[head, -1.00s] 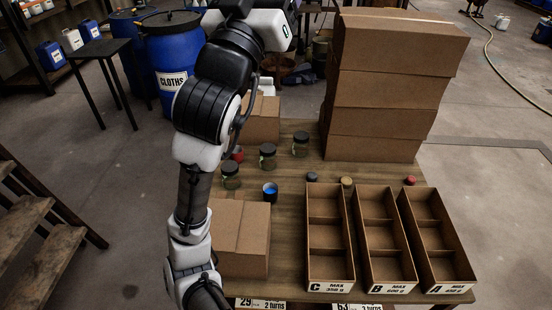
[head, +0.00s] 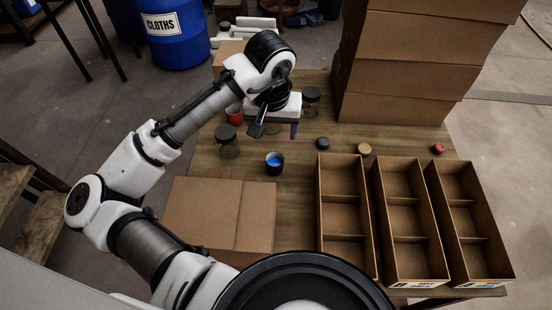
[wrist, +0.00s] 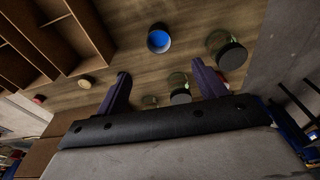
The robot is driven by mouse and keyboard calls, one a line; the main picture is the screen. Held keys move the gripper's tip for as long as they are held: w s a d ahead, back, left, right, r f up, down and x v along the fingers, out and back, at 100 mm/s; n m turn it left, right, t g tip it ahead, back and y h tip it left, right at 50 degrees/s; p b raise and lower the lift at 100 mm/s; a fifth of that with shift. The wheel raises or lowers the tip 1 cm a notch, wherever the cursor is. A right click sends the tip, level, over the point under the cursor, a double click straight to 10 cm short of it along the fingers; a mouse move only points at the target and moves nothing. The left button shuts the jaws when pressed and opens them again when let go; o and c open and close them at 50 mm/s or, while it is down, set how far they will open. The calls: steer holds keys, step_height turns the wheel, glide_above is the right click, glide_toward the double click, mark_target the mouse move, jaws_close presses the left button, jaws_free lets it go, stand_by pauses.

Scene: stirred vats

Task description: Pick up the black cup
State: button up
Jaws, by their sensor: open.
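The black cup (head: 274,168) stands upright on the wooden table, with blue inside it. It also shows in the wrist view (wrist: 159,42), beyond the fingertips and roughly between them in the picture. My gripper (head: 275,131) is over the table, behind the cup in the head view, pointing down with its two fingers apart. In the wrist view the dark fingers (wrist: 160,72) have nothing between them. The gripper does not touch the cup.
Dark-lidded glass jars (head: 227,142) and a red cup (head: 234,113) stand close to the gripper. A closed cardboard box (head: 205,215) is left front of the cup. Divided trays (head: 320,215) stand right, stacked boxes (head: 400,80) behind. Small black (head: 322,143), tan and red discs lie behind the trays.

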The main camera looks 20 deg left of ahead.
steer(key=f, duration=0.2)
glide_above(275, 160)
steer(key=s, duration=0.2)
step_height(275, 160, down, 8)
steer(key=shift+s+d+r, duration=0.1)
steer(key=shift+d+r, duration=0.05)
steer(key=shift+r, duration=0.1)
steer(key=shift+f+p, duration=0.55)
steer(key=shift+f, duration=2)
steer(key=c, duration=1.1)
steer(key=shift+r, duration=0.1)
